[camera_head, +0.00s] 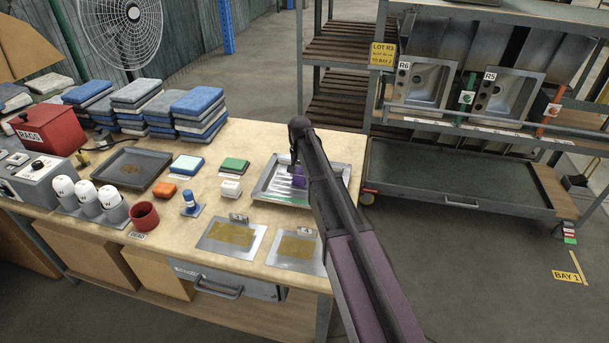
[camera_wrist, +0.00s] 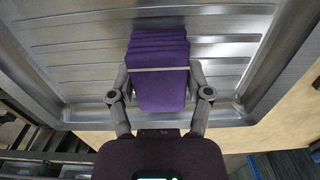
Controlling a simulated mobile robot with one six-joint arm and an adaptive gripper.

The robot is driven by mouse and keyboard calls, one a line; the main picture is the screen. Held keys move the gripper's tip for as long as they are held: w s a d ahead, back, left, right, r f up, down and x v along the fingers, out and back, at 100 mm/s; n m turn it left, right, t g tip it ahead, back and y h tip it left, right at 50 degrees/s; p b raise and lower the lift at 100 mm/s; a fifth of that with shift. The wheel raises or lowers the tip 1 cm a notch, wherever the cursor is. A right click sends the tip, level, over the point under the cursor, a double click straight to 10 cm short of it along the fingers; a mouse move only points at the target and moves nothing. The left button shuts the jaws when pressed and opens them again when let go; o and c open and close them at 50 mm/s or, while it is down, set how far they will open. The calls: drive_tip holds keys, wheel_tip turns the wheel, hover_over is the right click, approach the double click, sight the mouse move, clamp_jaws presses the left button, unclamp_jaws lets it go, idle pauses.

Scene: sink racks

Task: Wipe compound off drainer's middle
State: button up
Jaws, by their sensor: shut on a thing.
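The drainer (camera_head: 268,189) is a shallow ribbed metal panel with a raised rim, lying at the right end of the workbench. It fills most of the wrist view (camera_wrist: 75,60). My gripper (camera_head: 298,168) is over its middle, shut on a folded purple cloth (camera_head: 299,181). In the wrist view the two fingers of my gripper (camera_wrist: 158,78) pinch the cloth (camera_wrist: 160,45) from both sides, with a pale band across it. The cloth's far end is at the ribbed surface; I cannot tell if it touches. I cannot clearly make out compound; my arm and the cloth hide part of the drainer.
Two metal plates with brown patches (camera_head: 233,236) lie in front of the drainer. A white block (camera_head: 231,187), a green-topped pad (camera_head: 234,165) and a blue-capped bottle (camera_head: 190,203) stand left. Folded cloth stacks (camera_head: 198,113) line the back. A sink rack (camera_head: 455,175) stands right.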

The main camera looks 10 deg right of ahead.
sight(281, 177)
idle(0.4)
drive_tip(key=shift+w+a, duration=0.35)
drive_tip(key=shift+a, duration=0.5)
drive_tip(key=shift+w+a, duration=0.3)
drive_tip(key=shift+a, duration=0.5)
drive_tip(key=shift+a, duration=0.1)
drive_tip(key=shift+w+a, duration=0.35)
drive_tip(key=shift+a, duration=0.45)
drive_tip(key=shift+w+a, duration=0.3)
drive_tip(key=shift+a, duration=0.45)
drive_tip(key=shift+r, duration=0.15)
drive_tip(key=shift+r+p, duration=2.95)
drive_tip(key=shift+p, duration=0.15)
wheel_tip(281, 177, up, 3)
drive_tip(key=p, duration=0.3)
